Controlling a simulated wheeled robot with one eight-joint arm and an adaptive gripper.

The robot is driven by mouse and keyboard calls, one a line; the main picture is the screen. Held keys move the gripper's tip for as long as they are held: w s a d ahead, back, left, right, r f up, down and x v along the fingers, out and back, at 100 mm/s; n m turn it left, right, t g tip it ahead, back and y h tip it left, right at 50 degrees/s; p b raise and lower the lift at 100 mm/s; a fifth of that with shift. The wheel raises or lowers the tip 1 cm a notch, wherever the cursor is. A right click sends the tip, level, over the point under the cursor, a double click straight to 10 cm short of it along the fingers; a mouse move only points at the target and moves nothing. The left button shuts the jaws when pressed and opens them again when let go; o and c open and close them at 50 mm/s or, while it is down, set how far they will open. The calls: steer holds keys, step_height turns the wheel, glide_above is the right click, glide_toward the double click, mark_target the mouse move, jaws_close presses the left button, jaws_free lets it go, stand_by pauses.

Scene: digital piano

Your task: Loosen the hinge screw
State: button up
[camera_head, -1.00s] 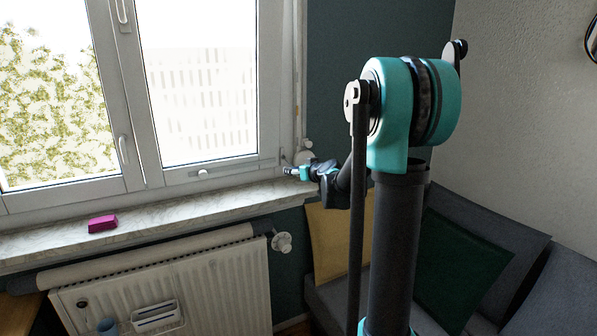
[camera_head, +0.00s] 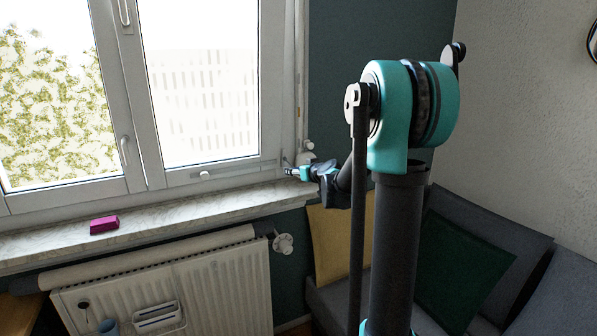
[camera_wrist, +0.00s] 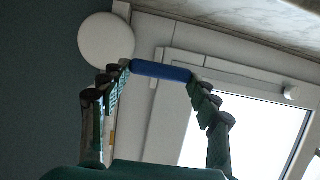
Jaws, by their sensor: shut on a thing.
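My gripper (camera_wrist: 160,74) is shut on a short blue bar-shaped thing (camera_wrist: 162,71), gripped between its two fingertips in the wrist view. What the blue thing is cannot be told for sure. In the head view my gripper (camera_head: 289,171) is small, at the lower right corner of the window frame (camera_head: 272,167), just above the sill. White hinge parts (camera_wrist: 157,54) show at the frame corner just past the blue thing in the wrist view. The hinge screw itself cannot be made out. Whether the blue thing touches the hinge cannot be told.
A white round piece (camera_wrist: 106,40) is beside the hinge. The marble sill (camera_head: 160,214) runs under the window, with a pink block (camera_head: 104,224) on its left. A radiator (camera_head: 215,291) stands below. A sofa (camera_head: 485,247) with cushions is at the right.

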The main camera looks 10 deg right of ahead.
steer(key=shift+w+a, duration=0.2)
steer(key=shift+w, duration=0.3)
steer(key=shift+a+n+h, duration=0.2)
steer(key=shift+n+h, duration=0.3)
steer(key=shift+n, duration=0.1)
steer(key=shift+n+t+h, duration=0.5)
steer(key=shift+n+h, duration=0.2)
steer(key=shift+n, duration=0.4)
steer(key=shift+a, duration=0.1)
